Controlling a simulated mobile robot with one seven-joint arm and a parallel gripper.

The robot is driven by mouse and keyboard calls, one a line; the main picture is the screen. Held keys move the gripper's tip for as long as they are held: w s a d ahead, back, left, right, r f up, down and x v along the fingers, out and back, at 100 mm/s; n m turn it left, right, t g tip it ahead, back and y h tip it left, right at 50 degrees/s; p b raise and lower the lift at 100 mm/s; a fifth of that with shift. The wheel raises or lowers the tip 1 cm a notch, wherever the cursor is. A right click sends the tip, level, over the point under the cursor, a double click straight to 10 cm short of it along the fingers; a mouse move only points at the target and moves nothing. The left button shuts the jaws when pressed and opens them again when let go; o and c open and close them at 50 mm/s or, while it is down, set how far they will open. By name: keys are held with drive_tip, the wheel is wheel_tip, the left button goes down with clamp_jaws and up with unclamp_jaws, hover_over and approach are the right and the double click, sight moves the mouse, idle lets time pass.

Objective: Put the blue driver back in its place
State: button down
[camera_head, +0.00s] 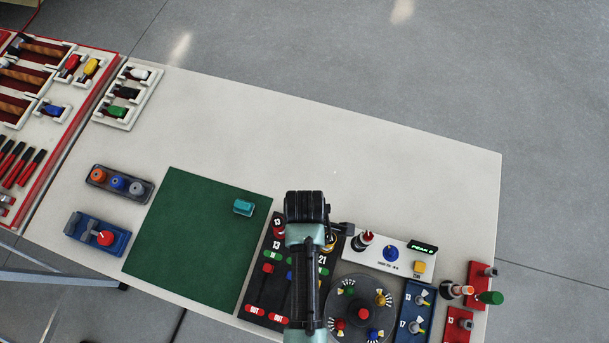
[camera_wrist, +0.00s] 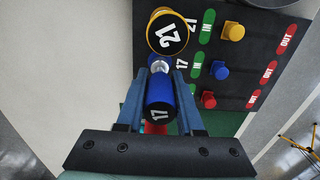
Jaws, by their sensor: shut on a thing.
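My gripper (camera_wrist: 161,85) is shut on the blue driver (camera_wrist: 161,92), a blue cylinder with a black end marked 17. In the wrist view the driver sits between both fingers, with a silver part at its far end. The black board (camera_wrist: 270,60) lies below, with rows marked 21 and 17, green IN and red OUT labels, and yellow, blue and red knobs. A yellow-rimmed driver marked 21 (camera_wrist: 167,34) is just beyond the blue one. I cannot tell whether the blue driver touches the board. In the head view my arm hides the gripper and part of the board (camera_head: 258,290).
A green mat (camera_head: 190,235) with a teal block (camera_head: 243,207) lies left of the board. A white panel (camera_head: 375,250), a round dark plate (camera_head: 345,320) and red blocks (camera_head: 478,280) crowd the right. The table's back (camera_head: 300,140) is clear.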

drive_tip(key=shift+f+b, duration=0.3)
drive_tip(key=shift+f, duration=0.15)
idle(0.4)
drive_tip(key=shift+c, duration=2.3)
unclamp_jaws()
wheel_tip(320, 180, up, 8)
drive_tip(key=p, duration=0.8)
drive_tip(key=shift+f, duration=0.2)
